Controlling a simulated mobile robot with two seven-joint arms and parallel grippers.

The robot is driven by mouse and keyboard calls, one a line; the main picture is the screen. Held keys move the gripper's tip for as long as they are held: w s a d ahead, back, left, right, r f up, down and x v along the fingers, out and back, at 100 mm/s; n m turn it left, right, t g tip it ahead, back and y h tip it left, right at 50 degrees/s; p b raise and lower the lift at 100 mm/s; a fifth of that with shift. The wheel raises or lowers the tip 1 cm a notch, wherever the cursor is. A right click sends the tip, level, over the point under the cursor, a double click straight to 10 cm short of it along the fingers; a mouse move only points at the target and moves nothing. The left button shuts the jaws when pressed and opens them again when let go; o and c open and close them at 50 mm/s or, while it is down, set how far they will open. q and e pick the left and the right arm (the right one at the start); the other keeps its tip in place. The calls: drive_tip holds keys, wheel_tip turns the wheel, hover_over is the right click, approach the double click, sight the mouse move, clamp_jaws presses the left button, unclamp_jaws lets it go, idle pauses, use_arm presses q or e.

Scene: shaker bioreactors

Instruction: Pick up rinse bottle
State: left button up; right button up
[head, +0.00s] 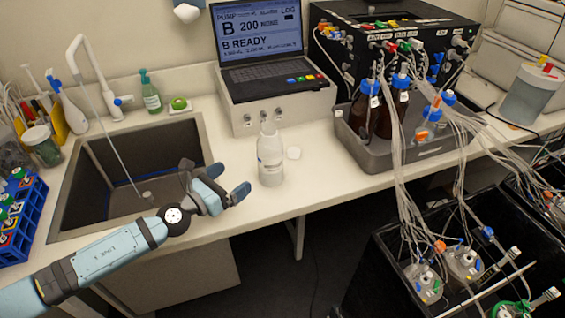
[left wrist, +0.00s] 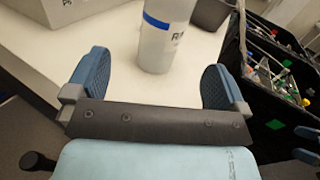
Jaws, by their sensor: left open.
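The rinse bottle (head: 270,158) is a white bottle standing upright on the white bench, right of the sink and in front of the laptop stand. In the left wrist view its lower body (left wrist: 162,40), with a blue band and part of a dark label, shows beyond and between my fingers; its top is out of frame. My left gripper (head: 228,181) is open and empty. It is just left of the bottle near the bench's front edge, its blue fingertips pointing at the bottle with a gap between.
A sink (head: 130,185) lies left of the bottle. Behind stands a white box (head: 280,110) with a laptop (head: 262,45). A grey tray (head: 375,155) with brown bottles and tubing stands to the right.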

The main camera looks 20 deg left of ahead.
sight(261, 163)
use_arm(q)
drive_tip(key=shift+s+d+f, duration=0.25)
drive_tip(key=shift+d, duration=0.05)
drive_tip(key=shift+w+d+m, duration=0.1)
drive_tip(key=shift+d+m, duration=0.05)
drive_tip(key=shift+m, duration=0.15)
drive_tip(key=p+x, duration=0.1)
drive_tip(key=x, duration=0.6)
drive_tip(key=shift+w+f+p, duration=0.15)
drive_tip(key=shift+p, duration=0.25)
drive_tip(key=shift+x, duration=0.9)
drive_tip(key=x, duration=0.4)
drive_tip(key=shift+d+f, duration=0.1)
drive_tip(key=shift+d, duration=0.05)
drive_tip(key=shift+c, duration=0.5)
drive_tip(key=c, duration=1)
